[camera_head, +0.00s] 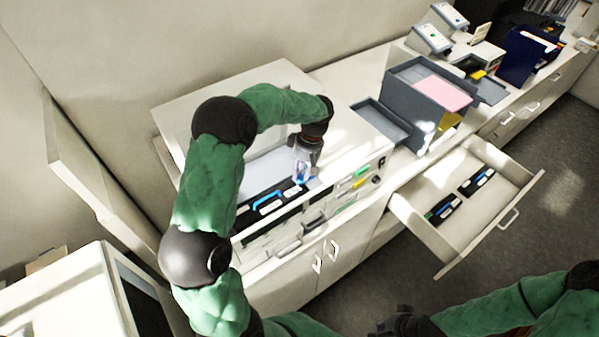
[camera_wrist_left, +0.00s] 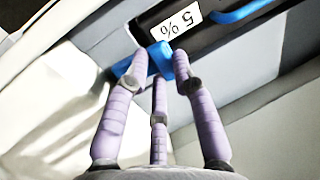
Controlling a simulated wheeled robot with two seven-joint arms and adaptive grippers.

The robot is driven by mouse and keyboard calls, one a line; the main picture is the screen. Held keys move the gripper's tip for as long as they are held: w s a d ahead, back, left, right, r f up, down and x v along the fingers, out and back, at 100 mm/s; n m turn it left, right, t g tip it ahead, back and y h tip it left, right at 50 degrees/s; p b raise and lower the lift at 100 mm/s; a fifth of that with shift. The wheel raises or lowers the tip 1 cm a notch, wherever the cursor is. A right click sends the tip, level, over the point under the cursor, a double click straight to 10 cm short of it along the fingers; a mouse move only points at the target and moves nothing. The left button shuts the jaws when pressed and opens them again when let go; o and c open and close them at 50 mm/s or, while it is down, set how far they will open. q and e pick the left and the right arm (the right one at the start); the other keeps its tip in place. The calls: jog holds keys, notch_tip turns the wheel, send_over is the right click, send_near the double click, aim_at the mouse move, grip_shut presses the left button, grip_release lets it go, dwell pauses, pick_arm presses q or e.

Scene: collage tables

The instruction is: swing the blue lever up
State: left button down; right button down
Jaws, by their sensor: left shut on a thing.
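Other blue handles (camera_head: 268,201) sit on the dark strip left of my left gripper. An open drawer (camera_head: 470,190) with dark items juts out at right. Grey bins (camera_head: 425,95) stand on the counter behind. A tilted white panel (camera_head: 95,170) stands at left.

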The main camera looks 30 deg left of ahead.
pick_arm(q)
jog(key=shift+w+d+r+g+y+p, duration=0.25)
jog(key=shift+w+g+y+p, duration=0.2)
jog(key=shift+g, duration=0.5)
jog(key=shift+w+d+r+g+y+p, duration=0.15)
jog(key=shift+w+r+g+y+p, duration=0.25)
jog(key=shift+g, duration=0.55)
jog(key=shift+w+f, duration=0.1)
jog(key=shift+w, duration=0.05)
jog(key=c, duration=1)
grip_release()
jog(key=v, duration=1.2)
jog(key=shift+w+f, duration=0.1)
